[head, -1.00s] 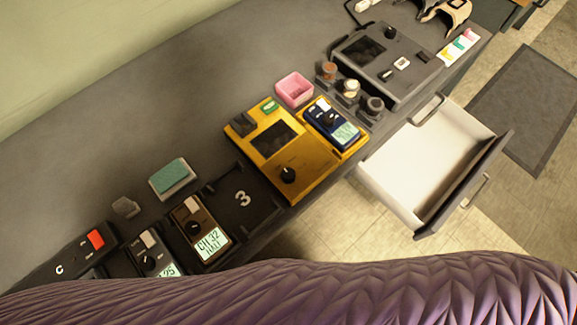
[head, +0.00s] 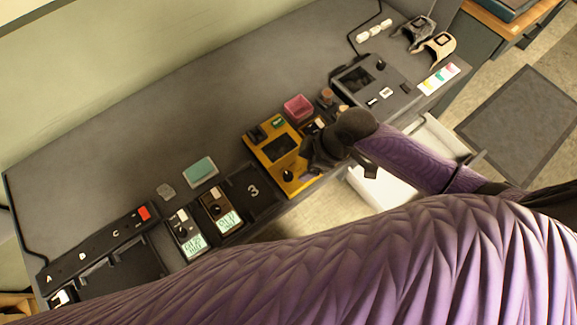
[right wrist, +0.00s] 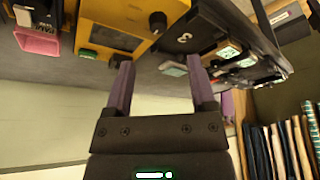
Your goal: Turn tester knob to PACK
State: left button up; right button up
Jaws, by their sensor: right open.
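The yellow tester (head: 267,148) with a dark screen stands on the grey bench; it also shows upside down at the top of the right wrist view (right wrist: 115,15). Its black knob (head: 288,174) is on the front part, and it shows in the right wrist view (right wrist: 157,22) beyond the fingertips. The knob's labels are too small to read. My right gripper (head: 312,166) is over the tester's right side, close to the knob; its two purple fingers (right wrist: 160,68) are apart with nothing between them. My left gripper is not in view.
A pink box (head: 298,108) stands behind the tester. Left of it are an empty slot marked 3 (head: 253,190) and two handheld meters (head: 221,211). My right arm partly covers an open white drawer (head: 385,190). A grey device (head: 372,82) stands further right.

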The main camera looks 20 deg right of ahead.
aim_at(289, 175)
jog(key=shift+n, duration=0.4)
jog(key=b+x, duration=0.3)
jog(key=x, duration=0.4)
jog(key=shift+w+a+f+b, duration=0.15)
jog(key=shift+w+f+b, duration=0.05)
jog(key=shift+f+b, duration=0.1)
jog(key=shift+w+a+f, duration=0.15)
jog(key=shift+a+f, duration=0.05)
jog(key=shift+f, duration=0.2)
jog(key=shift+c, duration=0.4)
jog(key=c, duration=0.7)
grip_shut()
